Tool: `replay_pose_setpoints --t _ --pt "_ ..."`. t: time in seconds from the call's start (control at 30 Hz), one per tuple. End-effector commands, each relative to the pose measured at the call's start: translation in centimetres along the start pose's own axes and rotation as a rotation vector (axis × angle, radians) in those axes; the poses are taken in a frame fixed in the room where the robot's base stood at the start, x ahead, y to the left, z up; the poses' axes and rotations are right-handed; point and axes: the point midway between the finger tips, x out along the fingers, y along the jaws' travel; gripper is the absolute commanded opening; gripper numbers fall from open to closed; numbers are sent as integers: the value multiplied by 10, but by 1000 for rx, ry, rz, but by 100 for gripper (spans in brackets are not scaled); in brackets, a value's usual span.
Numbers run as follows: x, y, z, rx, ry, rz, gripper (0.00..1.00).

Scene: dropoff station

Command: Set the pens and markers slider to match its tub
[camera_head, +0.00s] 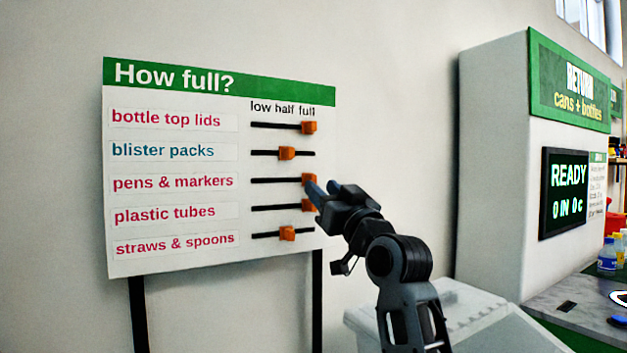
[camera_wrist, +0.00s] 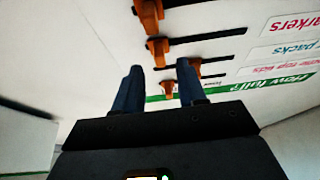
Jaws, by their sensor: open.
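The "How full?" board (camera_head: 175,262) carries labelled rows, each with a black slot and an orange knob. The pens & markers knob (camera_head: 308,179) is at the full, right end of its slot. My gripper (camera_head: 322,188) is open in front of the board's right edge, partly covering this knob. In the wrist view, which shows the board upside down, the pens & markers knob (camera_wrist: 158,47) lies beyond and between the spread fingertips of my gripper (camera_wrist: 159,68). No contact is clear. The contents of the pens and markers tub are not in view.
The bottle top lids knob (camera_head: 308,127) and plastic tubes knob (camera_head: 307,205) are at full; the blister packs knob (camera_head: 287,153) and straws & spoons knob (camera_head: 288,233) are at half. A pale container (camera_head: 480,315) stands lower right, beside a return machine (camera_head: 495,170).

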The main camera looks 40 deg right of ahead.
Motion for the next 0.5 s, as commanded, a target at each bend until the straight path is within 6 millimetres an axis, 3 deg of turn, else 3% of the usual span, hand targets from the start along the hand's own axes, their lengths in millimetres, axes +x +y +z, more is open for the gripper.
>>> replay_pose_setpoints --t 0.2,0.5 --pt "30 0 -2 1 0 -1 40" --pt "41 -1 0 0 1 -1 40"
